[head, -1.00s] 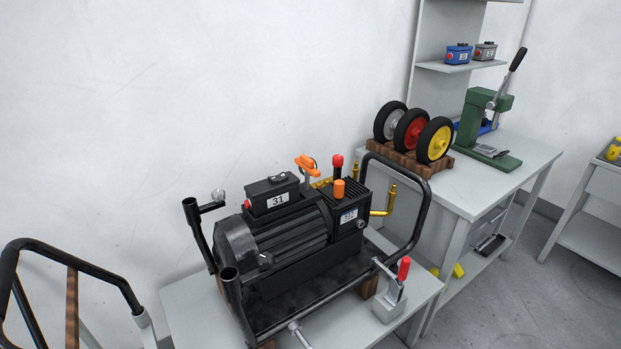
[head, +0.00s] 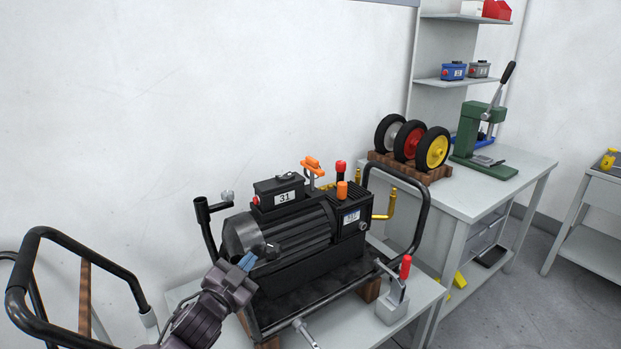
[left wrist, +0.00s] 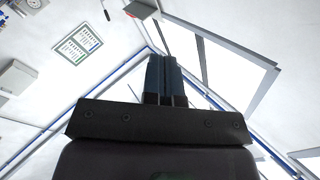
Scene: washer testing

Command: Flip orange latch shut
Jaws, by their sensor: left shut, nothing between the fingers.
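The orange latch (head: 312,164) sits on top of the black motor-and-pump unit (head: 291,235), at its back, between the box marked 31 and a red-capped lever. My left gripper (head: 247,261) has its blue fingertips together and empty, in front of the unit's left end in the head view, lower and to the left of the latch. Whether it touches the unit cannot be told. In the left wrist view the closed fingers (left wrist: 166,80) point up toward the ceiling, with no latch in sight. My right gripper is not in view.
A black tubular frame (head: 424,215) surrounds the unit. A red-handled clamp (head: 403,267) stands at the table's right. Black handlebars (head: 85,247) are at the left. Wheels (head: 433,148) and a green press (head: 484,147) stand on the back bench. The wall side above the unit is clear.

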